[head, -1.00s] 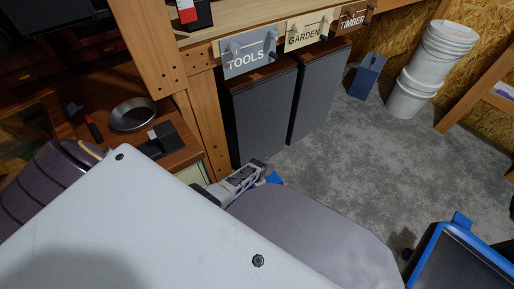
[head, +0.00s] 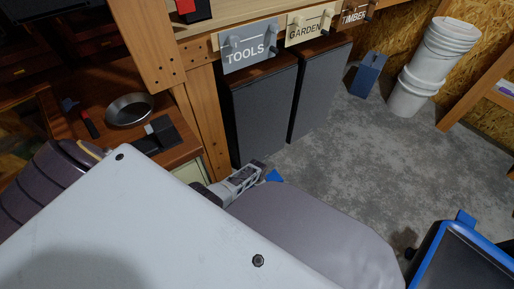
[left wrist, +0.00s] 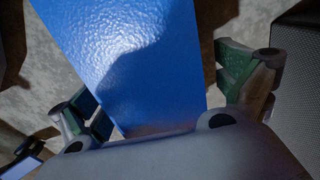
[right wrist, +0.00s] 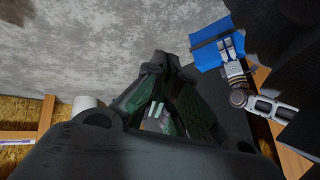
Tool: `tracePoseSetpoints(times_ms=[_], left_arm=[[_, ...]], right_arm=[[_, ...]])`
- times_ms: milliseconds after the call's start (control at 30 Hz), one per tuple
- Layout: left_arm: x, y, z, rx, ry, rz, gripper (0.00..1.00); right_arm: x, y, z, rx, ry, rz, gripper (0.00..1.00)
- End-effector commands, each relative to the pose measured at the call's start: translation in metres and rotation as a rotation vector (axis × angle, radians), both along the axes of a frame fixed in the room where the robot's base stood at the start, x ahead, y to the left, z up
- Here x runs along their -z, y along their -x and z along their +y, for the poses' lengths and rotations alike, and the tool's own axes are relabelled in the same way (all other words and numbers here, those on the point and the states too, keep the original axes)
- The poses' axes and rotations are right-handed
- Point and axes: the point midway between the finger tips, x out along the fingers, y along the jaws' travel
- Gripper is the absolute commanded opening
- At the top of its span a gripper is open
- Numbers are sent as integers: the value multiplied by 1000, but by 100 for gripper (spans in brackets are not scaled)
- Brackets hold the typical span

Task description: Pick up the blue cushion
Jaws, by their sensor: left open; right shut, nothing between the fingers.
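The blue cushion shows as a flat, bright blue textured face in the left wrist view (left wrist: 135,50), between the spread fingers of my open left gripper (left wrist: 165,85). I cannot tell whether the fingers touch it. In the head view only a small blue corner (head: 274,177) shows beside my left gripper (head: 260,169); my arm and body hide the rest. The right wrist view shows the cushion (right wrist: 208,57) with the left gripper (right wrist: 231,48) over it. My right gripper (right wrist: 160,62) is shut and empty, apart from the cushion.
Dark cabinets (head: 262,115) stand beyond the left gripper under the labelled shelf. A metal dish (head: 129,110) sits on a wooden surface at left. White buckets (head: 420,85) and a dark blue box (head: 368,76) stand on the floor. Grey floor (head: 360,150) between is clear.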

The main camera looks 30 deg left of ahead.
Motion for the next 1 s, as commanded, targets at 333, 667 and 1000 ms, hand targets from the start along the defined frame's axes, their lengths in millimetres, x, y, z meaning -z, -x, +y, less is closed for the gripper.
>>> tracePoseSetpoints(times_ms=[333, 667, 1000], left_arm=[[0, 0, 0, 0, 0, 0, 59], [0, 0, 0, 0, 0, -1, 43], [-4, 0, 0, 0, 0, -1, 36]], right_arm=[[0, 0, 0, 1, 1, 0, 0], [0, 0, 0, 0, 1, 0, 0], [-4, 1, -1, -4, 9, 7, 0]])
